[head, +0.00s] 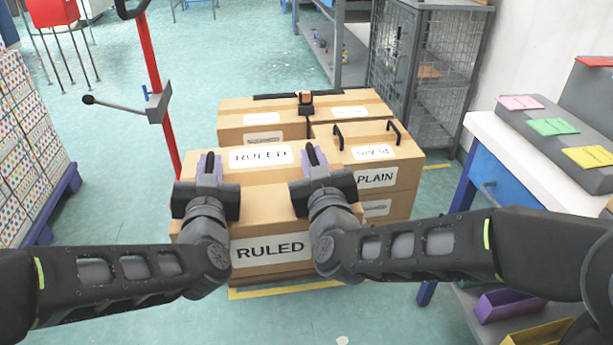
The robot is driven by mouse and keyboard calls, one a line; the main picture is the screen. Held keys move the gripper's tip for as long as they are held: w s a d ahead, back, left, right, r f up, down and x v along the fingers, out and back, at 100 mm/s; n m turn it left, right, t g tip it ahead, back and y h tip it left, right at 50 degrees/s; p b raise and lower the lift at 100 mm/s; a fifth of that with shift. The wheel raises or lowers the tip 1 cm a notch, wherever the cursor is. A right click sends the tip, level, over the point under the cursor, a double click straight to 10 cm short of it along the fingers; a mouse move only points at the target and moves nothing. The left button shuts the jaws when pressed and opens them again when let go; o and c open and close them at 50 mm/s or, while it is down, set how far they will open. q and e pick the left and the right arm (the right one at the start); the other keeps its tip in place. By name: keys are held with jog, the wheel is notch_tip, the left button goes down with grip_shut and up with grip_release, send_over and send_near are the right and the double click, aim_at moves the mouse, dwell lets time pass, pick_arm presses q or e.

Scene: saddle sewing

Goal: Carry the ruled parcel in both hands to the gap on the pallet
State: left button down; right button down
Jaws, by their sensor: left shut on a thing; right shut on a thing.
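The ruled parcel (262,212) is a brown box with RULED labels on its top and front. My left gripper (208,166) and my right gripper (316,160) are shut on its two dark top handles, side by side. The parcel looks level and is at the front left of the pallet stack, left of a PLAIN parcel (398,150). I cannot tell whether it hangs or rests, and the gap beneath it is hidden. The pallet is mostly hidden under the boxes.
More brown boxes (235,120) stand behind, with a dark strap tool (305,103) on top. A red post (152,80) with a lever is at the left. A white table (545,165) is at the right. A yellow floor line (285,288) runs in front.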

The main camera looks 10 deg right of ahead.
pick_arm(q)
jog(key=shift+w+a+r, duration=0.1)
jog(key=shift+w+a, duration=0.05)
jog(key=shift+a, duration=0.2)
pick_arm(e)
jog(key=shift+w+d+r, duration=0.1)
jog(key=shift+w+d, duration=0.05)
jog(key=shift+d, duration=0.2)
